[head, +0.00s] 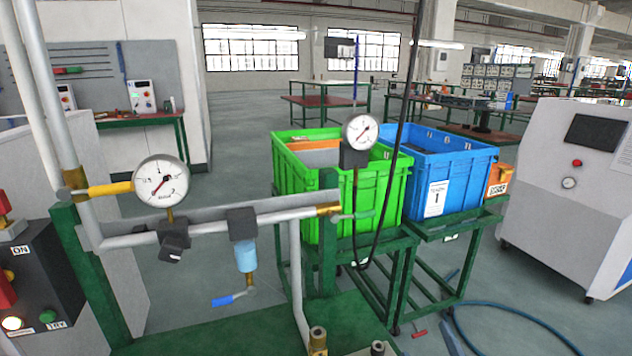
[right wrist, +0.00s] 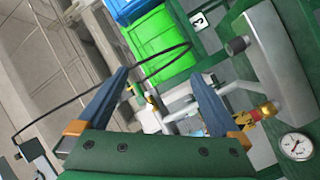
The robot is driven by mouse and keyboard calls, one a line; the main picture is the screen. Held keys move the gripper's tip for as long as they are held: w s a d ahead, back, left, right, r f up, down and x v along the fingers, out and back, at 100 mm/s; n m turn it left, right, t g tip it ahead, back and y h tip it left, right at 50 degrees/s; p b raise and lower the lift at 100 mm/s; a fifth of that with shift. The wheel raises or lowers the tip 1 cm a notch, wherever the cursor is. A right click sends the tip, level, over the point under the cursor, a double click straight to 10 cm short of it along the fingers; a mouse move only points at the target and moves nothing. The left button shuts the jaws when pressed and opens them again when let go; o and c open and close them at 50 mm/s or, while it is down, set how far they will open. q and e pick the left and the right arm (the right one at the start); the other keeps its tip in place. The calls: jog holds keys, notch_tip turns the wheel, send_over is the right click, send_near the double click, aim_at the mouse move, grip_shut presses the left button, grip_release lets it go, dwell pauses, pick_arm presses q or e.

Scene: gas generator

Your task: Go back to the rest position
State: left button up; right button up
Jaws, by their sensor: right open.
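My right gripper (right wrist: 161,75) shows in the right wrist view. Its two blue-grey fingers are spread apart with nothing between them. Beyond the fingers are the pipework and a green crate (right wrist: 158,42), and I cannot judge the distance to them. I cannot make out either gripper in the head view. My left gripper is in neither view. In the head view the gas rig has a left gauge (head: 161,181), a right gauge (head: 361,130), a horizontal pipe (head: 200,231) and a light blue cylinder (head: 246,256) with a blue lever (head: 228,298) below.
A green crate (head: 381,199) and a blue crate (head: 463,176) stand on green frames behind the rig. A black cable (head: 397,140) hangs in front of them. A control box (head: 40,285) is at the left, a grey machine (head: 560,180) at the right. A blue hose (head: 520,318) lies on the floor.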

jog(key=s+a+f+m+g+y, duration=0.2)
jog(key=s+f+m+g, duration=0.6)
jog(key=s+f+g, duration=0.9)
jog(key=s+d+f+t+b, duration=0.1)
jog(key=s+f+b, duration=0.15)
jog(key=f, duration=0.95)
jog(key=s+f+t+b, duration=0.1)
jog(key=s+f+b, duration=0.15)
jog(key=f, duration=1.05)
jog(key=s+d+f+b, duration=0.3)
jog(key=s+f+b, duration=0.3)
jog(key=s+f, duration=0.65)
notch_tip(320, 180, up, 21)
jog(key=a+g+p, duration=0.1)
jog(key=p, duration=2.1)
jog(key=shift+w+f+n+p, duration=0.2)
jog(key=shift+w+n+p, duration=0.1)
jog(key=shift+w, duration=0.15)
jog(key=shift+a, duration=0.1)
